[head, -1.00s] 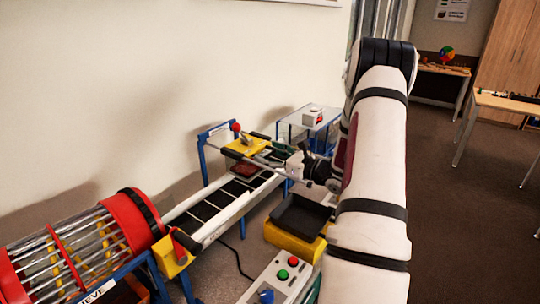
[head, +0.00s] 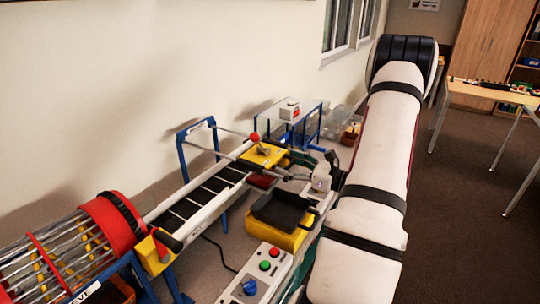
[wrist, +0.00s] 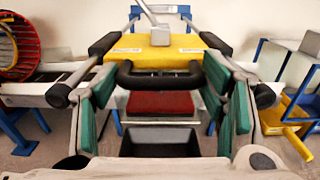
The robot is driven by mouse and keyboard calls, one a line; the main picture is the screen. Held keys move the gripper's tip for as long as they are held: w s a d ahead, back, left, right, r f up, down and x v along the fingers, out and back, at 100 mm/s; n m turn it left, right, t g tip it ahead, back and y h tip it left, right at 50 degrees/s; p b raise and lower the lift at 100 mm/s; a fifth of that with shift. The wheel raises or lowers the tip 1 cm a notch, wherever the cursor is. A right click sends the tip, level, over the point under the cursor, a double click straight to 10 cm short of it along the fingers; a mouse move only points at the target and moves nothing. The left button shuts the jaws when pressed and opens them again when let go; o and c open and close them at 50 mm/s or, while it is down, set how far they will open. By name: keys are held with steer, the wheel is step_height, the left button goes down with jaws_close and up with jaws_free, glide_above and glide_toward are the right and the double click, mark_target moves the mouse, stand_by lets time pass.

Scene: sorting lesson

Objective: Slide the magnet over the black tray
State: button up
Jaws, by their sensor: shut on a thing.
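The magnet (head: 272,153) is a yellow block with a red slab under it, a grey lever on top and a black bar handle (wrist: 160,79) in front. The black tray (head: 281,221) lies on a yellow base in front of the magnet. In the wrist view the tray (wrist: 160,148) shows below the red slab (wrist: 160,104), nearer to me. I cannot tell how far they overlap.
The conveyor (head: 205,197) runs left to a red sieve drum (head: 113,222). A control box (head: 262,268) with green and red buttons and a blue knob stands in front of the tray. A blue-framed clear stand (head: 291,116) is behind, near the wall.

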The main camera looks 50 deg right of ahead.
steer(key=s+d, duration=0.1)
steer(key=s, duration=0.5)
steer(key=shift+s+d+p, duration=0.15)
steer(key=shift+d+p, duration=0.1)
steer(key=shift+p, duration=0.15)
steer(key=shift+r, duration=0.1)
steer(key=o, duration=1.3)
steer(key=shift+o, duration=0.6)
steer(key=shift+s, duration=0.15)
steer(key=shift+a, duration=0.1)
steer(key=s+d, duration=0.1)
steer(key=s, duration=1)
steer(key=shift+s+d, duration=0.3)
steer(key=shift+s, duration=0.05)
